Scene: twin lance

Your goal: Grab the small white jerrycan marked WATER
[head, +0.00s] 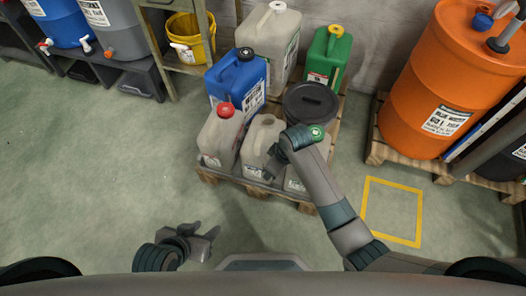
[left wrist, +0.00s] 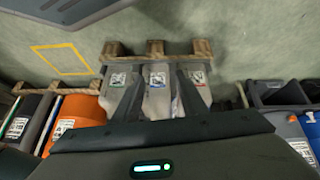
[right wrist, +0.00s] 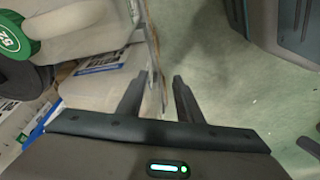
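Three small whitish jerrycans stand in the front row of a pallet: a red-capped one (head: 221,138), a middle one (head: 258,140) and a green-capped one (head: 295,183), partly hidden behind my right arm. The left wrist view shows their labels, with a blue mark on the middle can (left wrist: 156,78); I cannot read WATER on any. My right gripper (head: 271,168) is at the front right of the middle can, fingers apart; contact is unclear. In the right wrist view its fingers (right wrist: 157,98) straddle a thin edge. My left gripper (head: 208,240) is open and empty over the floor.
Behind the front row stand a blue can (head: 236,77), a large whitish can (head: 270,40), a green can (head: 327,55) and a dark lidded bucket (head: 310,103). An orange drum (head: 450,75) stands right. The floor at left is clear.

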